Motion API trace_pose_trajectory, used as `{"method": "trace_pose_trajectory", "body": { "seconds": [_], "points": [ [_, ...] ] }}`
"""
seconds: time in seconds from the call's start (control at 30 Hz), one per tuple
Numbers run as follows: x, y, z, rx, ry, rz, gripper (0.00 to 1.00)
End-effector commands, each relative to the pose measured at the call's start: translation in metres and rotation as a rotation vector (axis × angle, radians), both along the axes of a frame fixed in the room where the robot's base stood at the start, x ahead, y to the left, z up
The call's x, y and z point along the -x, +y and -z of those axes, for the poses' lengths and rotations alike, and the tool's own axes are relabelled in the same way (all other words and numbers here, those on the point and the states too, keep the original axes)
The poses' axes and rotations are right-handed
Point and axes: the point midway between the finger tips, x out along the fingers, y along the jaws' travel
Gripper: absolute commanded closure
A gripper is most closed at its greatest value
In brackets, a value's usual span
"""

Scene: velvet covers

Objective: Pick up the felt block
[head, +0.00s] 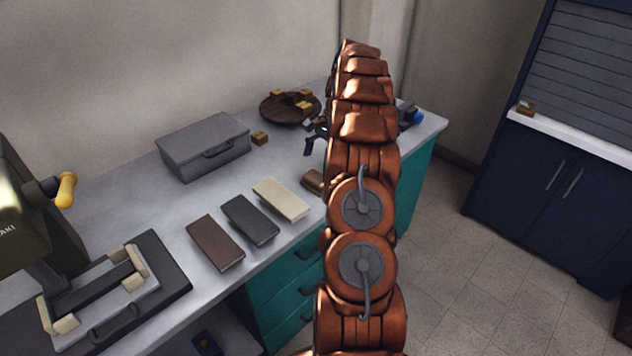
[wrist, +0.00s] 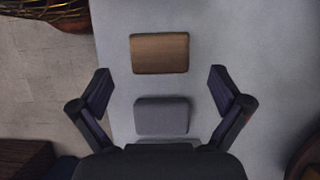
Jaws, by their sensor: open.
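In the wrist view two small rounded blocks lie flat on the pale worktop (wrist: 235,30). A grey block (wrist: 161,117) lies between my open fingers, close to the palm. A tan-brown block (wrist: 159,53) lies farther up, about level with and past the fingertips. I cannot tell for certain by texture which is the felt one. My gripper (wrist: 160,82) is open and empty, pointing down over them. In the head view my gripper (head: 313,140) is mostly hidden behind my copper arm. A brown block (head: 313,182) shows near the worktop's front edge; the grey block is not clearly visible there.
A grey lidded case (head: 203,147), a round wooden board (head: 274,113) with small blocks, and a loose small block (head: 260,138) stand farther back. Brown (head: 215,243), dark (head: 250,220) and cream (head: 281,199) slabs lie left. A press (head: 28,205) stands far left.

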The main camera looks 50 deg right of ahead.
Motion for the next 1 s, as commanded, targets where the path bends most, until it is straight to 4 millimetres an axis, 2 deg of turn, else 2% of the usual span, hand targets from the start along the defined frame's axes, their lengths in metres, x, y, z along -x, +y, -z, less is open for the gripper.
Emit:
{"method": "trace_pose_trajectory", "body": {
  "seconds": [0.37,0.7,0.93,1.0],
  "points": [
    [0.001,0.006,0.019,-0.002,0.002,0.001,0.0],
    [0.001,0.019,0.057,-0.004,0.003,0.001,0.0],
    [0.0,0.019,0.06,-0.002,0.001,0.001,0.0],
    [0.0,0.019,0.06,-0.002,0.001,0.001,0.06]
  ]
}}
